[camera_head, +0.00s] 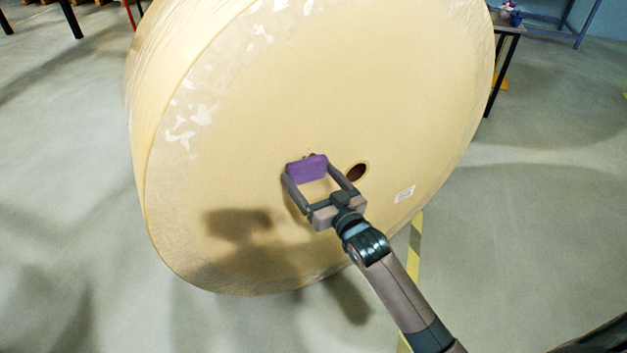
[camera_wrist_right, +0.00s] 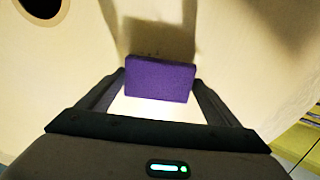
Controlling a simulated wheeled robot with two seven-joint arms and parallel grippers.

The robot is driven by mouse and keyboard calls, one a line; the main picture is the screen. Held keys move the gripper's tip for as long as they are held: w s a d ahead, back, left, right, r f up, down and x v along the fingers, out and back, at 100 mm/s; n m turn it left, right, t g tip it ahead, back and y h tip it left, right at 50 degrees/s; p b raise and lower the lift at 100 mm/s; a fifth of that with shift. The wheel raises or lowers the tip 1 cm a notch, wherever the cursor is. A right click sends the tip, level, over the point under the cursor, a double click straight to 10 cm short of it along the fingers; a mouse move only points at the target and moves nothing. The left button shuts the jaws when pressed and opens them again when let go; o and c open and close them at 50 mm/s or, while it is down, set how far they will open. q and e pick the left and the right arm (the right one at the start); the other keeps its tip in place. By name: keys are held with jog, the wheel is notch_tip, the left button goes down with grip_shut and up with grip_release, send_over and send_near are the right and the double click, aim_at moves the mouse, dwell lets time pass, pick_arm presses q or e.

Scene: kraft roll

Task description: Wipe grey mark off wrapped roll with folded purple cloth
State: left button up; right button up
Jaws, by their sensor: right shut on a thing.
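The wrapped roll (camera_head: 300,110) is a large pale tan cylinder, its flat round face turned toward me with a dark core hole (camera_head: 357,172). My right gripper (camera_head: 307,170) is shut on the folded purple cloth (camera_head: 307,168) in front of the face, just left of the core hole. In the right wrist view the cloth (camera_wrist_right: 160,80) sits between the two fingertips, close to the roll's face; I cannot tell whether it touches. No grey mark shows clearly; a few small dark specks are just above the cloth. My left gripper is not in view.
A small white label (camera_head: 404,194) is on the face, right of the hole. Shadows of my body fall on the lower face. A table (camera_head: 508,30) stands at the back right.

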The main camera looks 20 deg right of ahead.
aim_at(323, 168)
jog(key=shift+x, duration=1)
dwell(0.9)
jog(key=shift+w+d+p, duration=0.15)
jog(key=shift+d+p, duration=0.15)
jog(key=shift+d, duration=0.5)
jog(key=shift+w+d+p, duration=0.1)
jog(key=shift+d+p, duration=0.15)
jog(key=shift+d, duration=0.75)
jog(key=shift+w+d, duration=0.1)
jog(key=shift+d, duration=0.05)
jog(key=shift+w+d+r, duration=0.1)
jog(key=shift+w+d, duration=0.15)
jog(key=shift+d, duration=0.6)
jog(key=shift+w+d, duration=0.2)
jog(key=shift+d, duration=0.6)
jog(key=shift+p, duration=0.35)
